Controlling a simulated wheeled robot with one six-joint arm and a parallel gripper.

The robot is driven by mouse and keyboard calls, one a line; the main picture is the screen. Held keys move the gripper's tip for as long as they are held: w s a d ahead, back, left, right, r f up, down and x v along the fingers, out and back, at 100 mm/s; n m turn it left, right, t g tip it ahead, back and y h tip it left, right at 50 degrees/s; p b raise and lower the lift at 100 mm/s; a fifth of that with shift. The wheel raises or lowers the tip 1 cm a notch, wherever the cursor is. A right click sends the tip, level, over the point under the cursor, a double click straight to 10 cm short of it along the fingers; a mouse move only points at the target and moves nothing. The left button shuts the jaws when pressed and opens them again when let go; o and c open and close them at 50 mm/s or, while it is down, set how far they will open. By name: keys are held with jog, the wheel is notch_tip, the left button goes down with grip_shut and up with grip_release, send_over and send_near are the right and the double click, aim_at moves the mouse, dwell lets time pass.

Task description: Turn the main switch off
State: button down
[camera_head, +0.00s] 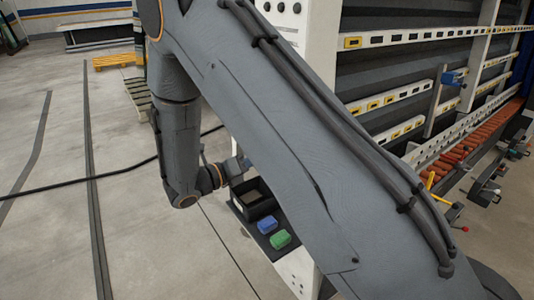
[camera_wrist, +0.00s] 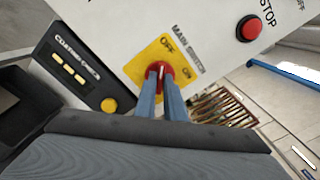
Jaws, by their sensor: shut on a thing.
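The main switch (camera_wrist: 161,70) is a red rotary knob on a yellow plate (camera_wrist: 145,55) marked OFF and ON, under the label MAIN SWITCH, in the wrist view. My gripper (camera_wrist: 160,84) has its two blue fingers closed on either side of the red knob. The fingers hide part of the knob, and I cannot tell its exact setting. In the head view my arm covers the panel. Only a little of my gripper (camera_head: 249,162) shows there at the panel's edge, and the switch is hidden.
A red STOP button (camera_wrist: 250,28) sits right of the switch. A dark panel with a yellow knob (camera_wrist: 109,105) is at left. Below my wrist in the head view are a black bin (camera_head: 254,200), a blue block (camera_head: 267,223) and a green block (camera_head: 280,239). A cable (camera_head: 100,177) crosses the floor.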

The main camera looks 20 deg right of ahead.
jog(key=shift+s+d+f, duration=0.1)
dwell(0.3)
jog(key=c, duration=1.8)
grip_release()
jog(key=shift+c, duration=0.2)
jog(key=b+v, duration=0.3)
jog(key=v, duration=0.4)
jog(key=shift+a, duration=0.4)
jog(key=shift+s+d, duration=0.1)
